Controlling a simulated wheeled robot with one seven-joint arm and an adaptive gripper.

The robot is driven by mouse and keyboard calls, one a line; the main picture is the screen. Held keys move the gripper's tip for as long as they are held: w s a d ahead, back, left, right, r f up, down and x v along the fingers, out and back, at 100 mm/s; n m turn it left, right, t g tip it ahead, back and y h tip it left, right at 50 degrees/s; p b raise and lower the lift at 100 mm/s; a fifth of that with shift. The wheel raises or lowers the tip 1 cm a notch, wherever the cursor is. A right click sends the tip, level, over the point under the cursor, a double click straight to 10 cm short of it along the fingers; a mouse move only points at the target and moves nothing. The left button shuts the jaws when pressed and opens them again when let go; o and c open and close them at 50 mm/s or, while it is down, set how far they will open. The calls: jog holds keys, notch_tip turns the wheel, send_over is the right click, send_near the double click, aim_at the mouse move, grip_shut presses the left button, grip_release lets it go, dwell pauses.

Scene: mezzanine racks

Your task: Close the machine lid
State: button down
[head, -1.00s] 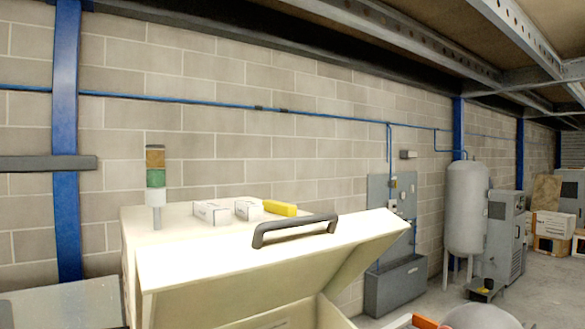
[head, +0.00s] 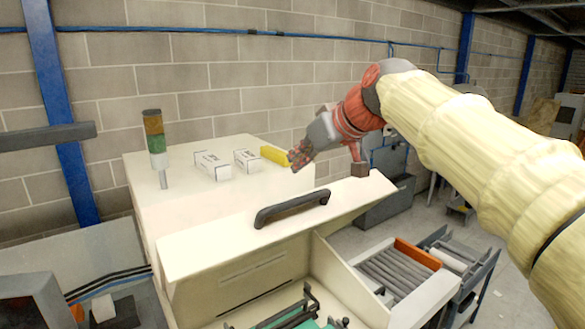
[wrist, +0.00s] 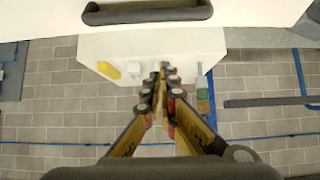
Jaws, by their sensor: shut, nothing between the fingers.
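The machine (head: 205,170) is a cream cabinet, and its lid (head: 215,243) stands raised and tilted, with the interior showing below it. A dark bar handle (head: 291,207) sits on the lid near its upper edge. The handle also shows at the top of the wrist view (wrist: 148,14). My gripper (head: 297,157) is shut and empty, above and behind the lid's upper edge. It looks apart from the handle. In the wrist view its fingers (wrist: 162,77) are together in front of the machine top.
A roller tray (head: 395,270) is at the right. A block wall (head: 230,85) stands behind.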

aim_at(289, 201)
jog(key=p+x, duration=0.2)
jog(key=x, duration=0.7)
jog(key=shift+w+a+f+p, duration=0.15)
jog(key=shift+w+f+p, duration=0.05)
jog(key=shift+p, duration=0.1)
jog(key=shift+s+d+f, duration=0.35)
jog(key=shift+s+d, duration=0.05)
jog(key=shift+s, duration=0.2)
jog(key=shift+s+d+f, duration=0.35)
jog(key=shift+s+d, duration=0.1)
jog(key=shift+s, duration=0.2)
jog(key=shift+s+d+f, duration=0.15)
jog(key=shift+s, duration=0.1)
jog(key=shift+w+f+p, duration=0.15)
jog(key=shift+f+p, duration=0.1)
jog(key=shift+p, duration=0.05)
